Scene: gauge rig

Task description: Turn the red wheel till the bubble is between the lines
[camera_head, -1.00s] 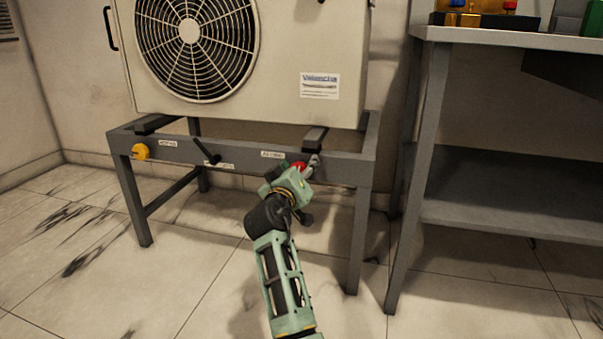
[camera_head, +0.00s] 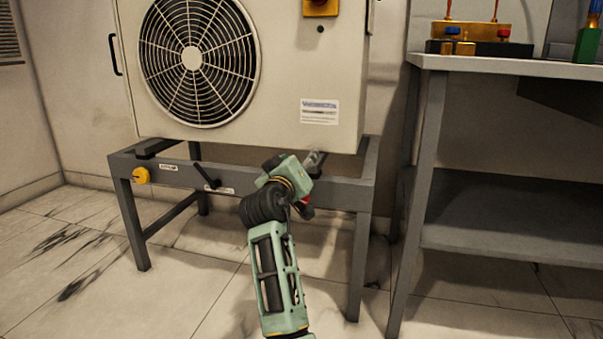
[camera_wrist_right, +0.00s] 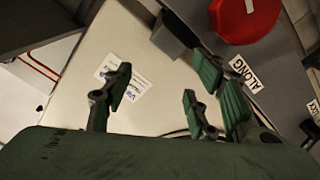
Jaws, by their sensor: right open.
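The red wheel (camera_head: 306,199) is on the front rail of the grey stand, mostly hidden behind my right wrist. It shows clearly in the right wrist view (camera_wrist_right: 246,18), at the top beside an "ALONG" label. My right gripper (camera_head: 314,160) is above the wheel, near the lower edge of the fan unit. In the right wrist view its fingers (camera_wrist_right: 165,100) are spread and empty, apart from the wheel. No bubble or lines can be made out in either view. My left gripper is not in view.
The fan unit (camera_head: 280,85) sits on the grey stand (camera_head: 133,225). A yellow knob (camera_head: 141,175) and a black lever (camera_head: 206,176) are on the front rail, left of my arm. A grey bench (camera_head: 500,66) with fittings stands at right. The floor in front is clear.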

